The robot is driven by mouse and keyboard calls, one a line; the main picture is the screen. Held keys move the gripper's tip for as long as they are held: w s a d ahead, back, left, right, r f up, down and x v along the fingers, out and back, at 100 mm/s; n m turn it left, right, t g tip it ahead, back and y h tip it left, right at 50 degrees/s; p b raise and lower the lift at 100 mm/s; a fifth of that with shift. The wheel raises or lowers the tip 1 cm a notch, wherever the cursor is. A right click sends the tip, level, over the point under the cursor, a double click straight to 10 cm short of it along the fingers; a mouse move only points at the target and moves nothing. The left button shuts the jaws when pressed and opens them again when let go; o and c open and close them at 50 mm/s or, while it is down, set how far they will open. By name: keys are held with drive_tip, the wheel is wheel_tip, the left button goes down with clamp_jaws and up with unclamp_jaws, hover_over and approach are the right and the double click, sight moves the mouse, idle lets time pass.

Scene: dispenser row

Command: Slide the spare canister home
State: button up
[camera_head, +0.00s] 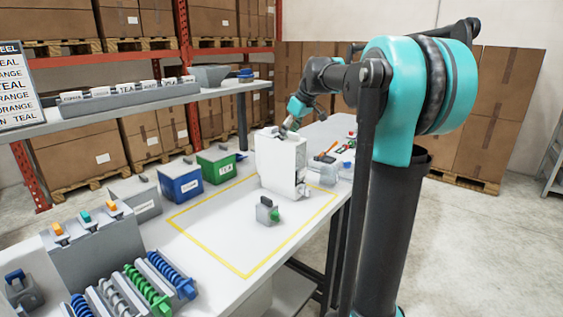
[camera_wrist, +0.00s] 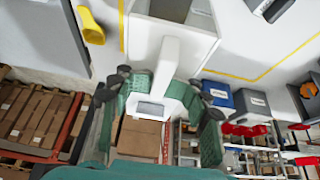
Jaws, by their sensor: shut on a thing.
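A tall white box-shaped canister (camera_head: 283,165) is upright at the far end of the yellow-outlined area on the table. I cannot tell whether its base touches the table. My gripper (camera_head: 286,130) is at its top, small and partly hidden in the head view. In the wrist view the green fingers of my gripper (camera_wrist: 165,95) are shut on both sides of a white handle-like part of the canister (camera_wrist: 168,62). A dark recess shows in the white body beyond it. The canister's far side is hidden.
A small grey block with a green knob (camera_head: 267,212) sits inside the yellow outline (camera_head: 205,245). Green (camera_head: 215,166), blue (camera_head: 181,184) and grey bins line the left. Coloured coil units (camera_head: 150,285) stand in front. A shelf (camera_head: 150,103) overhangs behind. The outline's front is clear.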

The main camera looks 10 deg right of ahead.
clamp_jaws()
drive_tip(key=shift+d, duration=0.1)
